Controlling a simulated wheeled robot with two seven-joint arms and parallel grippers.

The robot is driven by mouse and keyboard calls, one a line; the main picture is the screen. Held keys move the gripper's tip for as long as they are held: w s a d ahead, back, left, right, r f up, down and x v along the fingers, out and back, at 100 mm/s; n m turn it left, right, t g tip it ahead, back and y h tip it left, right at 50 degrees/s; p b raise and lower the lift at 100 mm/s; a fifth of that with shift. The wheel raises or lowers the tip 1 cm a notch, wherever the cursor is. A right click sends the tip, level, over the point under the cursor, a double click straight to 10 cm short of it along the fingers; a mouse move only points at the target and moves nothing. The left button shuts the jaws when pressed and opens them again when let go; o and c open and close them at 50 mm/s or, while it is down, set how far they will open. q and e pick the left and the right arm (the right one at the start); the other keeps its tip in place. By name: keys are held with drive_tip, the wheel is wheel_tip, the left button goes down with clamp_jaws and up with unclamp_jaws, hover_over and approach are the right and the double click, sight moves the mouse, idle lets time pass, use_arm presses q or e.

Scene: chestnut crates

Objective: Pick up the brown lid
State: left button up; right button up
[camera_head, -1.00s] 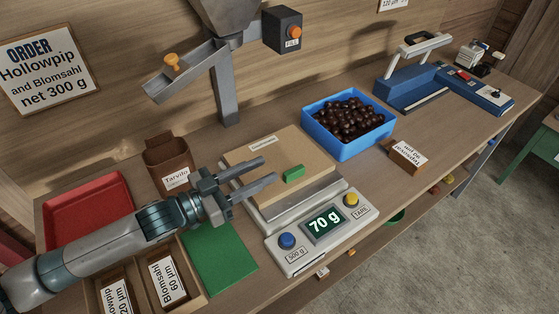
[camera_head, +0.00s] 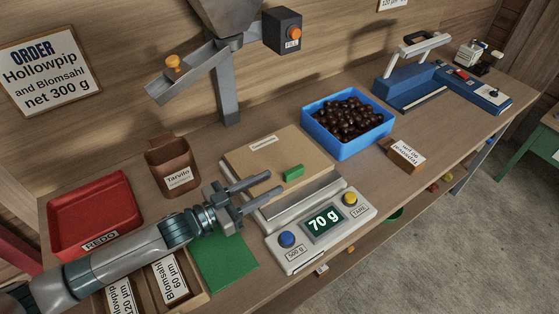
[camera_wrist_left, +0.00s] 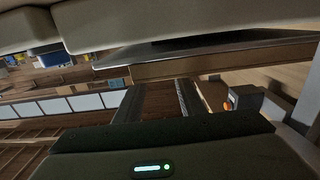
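The brown lid (camera_head: 270,152) is a flat square board with a small white label and a green block (camera_head: 293,173) on its top. It lies on the scale (camera_head: 285,255), whose display reads 70 g. My left gripper (camera_head: 274,184) is open and empty. Its two fingers point right, over the lid's front left side, with the tips short of the green block. The height between fingers and lid is hard to tell. The left wrist view does not clearly show the green block. My right gripper is not in view.
A blue bin (camera_head: 343,147) of dark chestnuts stands right of the scale. A brown holder (camera_head: 172,165) marked Tarvilo and a red tray (camera_head: 88,207) marked REDO are at left. A grey chute (camera_head: 190,75) hangs behind. A green mat (camera_head: 226,263) lies below my arm.

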sight(284, 176)
use_arm(q)
drive_tip(key=p+x, duration=0.2)
drive_tip(key=x, duration=0.3)
drive_tip(key=shift+w+d+r, duration=0.1)
drive_tip(key=shift+r, duration=0.05)
drive_tip(key=shift+w+d, duration=0.2)
drive_tip(key=shift+d, duration=0.1)
clamp_jaws()
